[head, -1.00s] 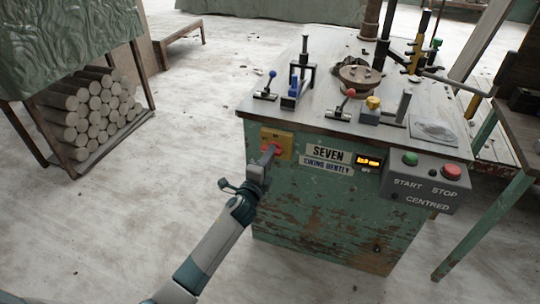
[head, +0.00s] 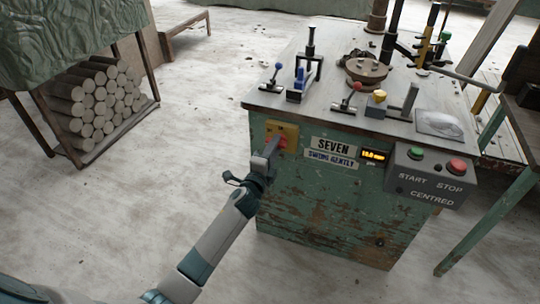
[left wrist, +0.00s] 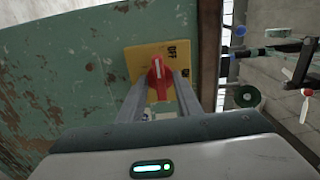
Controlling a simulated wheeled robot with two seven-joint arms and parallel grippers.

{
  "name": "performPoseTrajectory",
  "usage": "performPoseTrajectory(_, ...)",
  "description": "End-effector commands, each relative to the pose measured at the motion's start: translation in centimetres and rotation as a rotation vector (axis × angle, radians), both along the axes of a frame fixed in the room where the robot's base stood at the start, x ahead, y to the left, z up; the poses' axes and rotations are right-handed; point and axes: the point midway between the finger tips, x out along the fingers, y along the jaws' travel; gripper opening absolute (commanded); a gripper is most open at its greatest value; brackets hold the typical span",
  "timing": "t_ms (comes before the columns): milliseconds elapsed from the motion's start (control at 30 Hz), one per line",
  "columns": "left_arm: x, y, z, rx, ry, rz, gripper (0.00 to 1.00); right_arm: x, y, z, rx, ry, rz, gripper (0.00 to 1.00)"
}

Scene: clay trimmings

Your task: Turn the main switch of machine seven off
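The main switch is a red knob (left wrist: 158,80) with a white mark, on a yellow plate (head: 289,131) on the green front of machine seven (head: 315,200), left of the SEVEN sign (head: 332,146). "OFF" lettering shows at the plate's upper right in the left wrist view. My left gripper (head: 273,147) is at the switch. In the left wrist view its fingers (left wrist: 162,88) stand on either side of the knob and look closed on it. The plate appears tilted relative to the fingers there. My right gripper is in no view.
A grey box (head: 430,178) with green and red buttons and a lit display (head: 373,156) are right of the switch. Levers stand on the machine top (head: 340,118). A rack of logs (head: 100,105) stands at left. The floor between is clear.

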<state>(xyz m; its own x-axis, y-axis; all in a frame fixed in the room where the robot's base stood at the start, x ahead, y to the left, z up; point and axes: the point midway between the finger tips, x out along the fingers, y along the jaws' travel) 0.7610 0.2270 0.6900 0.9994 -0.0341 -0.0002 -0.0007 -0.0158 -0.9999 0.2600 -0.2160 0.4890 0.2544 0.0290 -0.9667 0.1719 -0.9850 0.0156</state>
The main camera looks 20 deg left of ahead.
Motion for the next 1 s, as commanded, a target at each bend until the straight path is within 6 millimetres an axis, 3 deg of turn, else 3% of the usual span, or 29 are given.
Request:
performPoseTrajectory(167, -0.8, 0.0, 0.0, 0.001, 0.001, 0.0, 0.31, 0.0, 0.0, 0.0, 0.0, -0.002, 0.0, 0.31)
performPoseTrajectory(367, -3.2, 0.1, 0.0, 0.001, 0.001, -0.001, 0.31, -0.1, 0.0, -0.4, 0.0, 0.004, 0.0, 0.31)
performPoseTrajectory(1000, -14.8, 0.5, -0.1, 0.0, 0.002, 0.0, 0.31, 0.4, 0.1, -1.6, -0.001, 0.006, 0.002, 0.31)
